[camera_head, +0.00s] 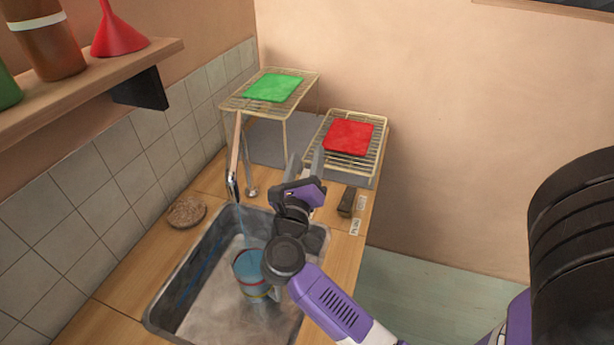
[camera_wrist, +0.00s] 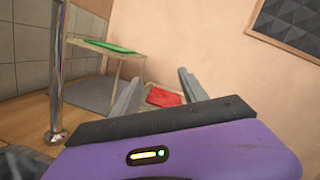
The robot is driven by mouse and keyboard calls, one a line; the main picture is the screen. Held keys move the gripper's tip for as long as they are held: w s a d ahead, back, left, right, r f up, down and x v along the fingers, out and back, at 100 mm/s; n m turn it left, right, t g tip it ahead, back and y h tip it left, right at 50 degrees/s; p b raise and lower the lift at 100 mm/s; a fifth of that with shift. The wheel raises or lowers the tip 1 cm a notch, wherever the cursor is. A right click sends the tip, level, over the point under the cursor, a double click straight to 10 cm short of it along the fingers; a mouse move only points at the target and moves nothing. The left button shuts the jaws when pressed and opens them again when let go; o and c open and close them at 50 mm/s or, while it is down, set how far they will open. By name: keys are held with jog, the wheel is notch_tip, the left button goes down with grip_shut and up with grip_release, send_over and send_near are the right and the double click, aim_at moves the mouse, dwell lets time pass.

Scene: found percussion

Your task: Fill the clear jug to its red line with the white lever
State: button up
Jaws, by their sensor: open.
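The clear jug (camera_head: 249,268) stands in the metal sink (camera_head: 178,290), with bluish water in it and a red band low on its side. My arm covers part of the jug, so I cannot tell the water level against the line. A thin blue stream falls from the tap (camera_head: 233,185) towards the jug. A chrome post (camera_wrist: 56,80) stands at the left in the wrist view. I cannot make out a white lever. My gripper (camera_head: 305,168) is open and empty above the counter beyond the sink; its fingers also show in the wrist view (camera_wrist: 160,88).
A wire rack holds a green cloth (camera_head: 274,87); a lower rack holds a red cloth (camera_head: 349,136). A dark block (camera_head: 347,201) and small labels (camera_head: 355,226) lie at the counter's right edge. A round brown pad (camera_head: 187,211) lies left of the tap. A shelf (camera_head: 90,88) juts out upper left.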

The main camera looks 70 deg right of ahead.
aim_at(306, 175)
jog(key=f+m+g+y, duration=0.1)
jog(key=f, duration=0.1)
jog(key=w+d+f+m+g+y, duration=0.1)
jog(key=f+m, duration=0.1)
jog(key=d+f+m+y, duration=0.1)
jog(key=f+m, duration=0.1)
jog(key=shift+w+d+f+g, duration=0.1)
jog(key=shift+w+d+g, duration=0.05)
jog(key=shift+w+g, duration=0.2)
jog(key=f+m+y, duration=0.1)
jog(key=f, duration=0.1)
jog(key=w+f+m+y, duration=0.1)
jog(key=f, duration=0.1)
jog(key=shift+w+f+m+g+y, duration=0.1)
jog(key=shift+w+m+g+y, duration=0.1)
jog(key=shift+m+g+y, duration=0.15)
jog(key=shift+p+x, duration=0.3)
jog(key=shift+x, duration=3.45)
jog(key=shift+f, duration=0.1)
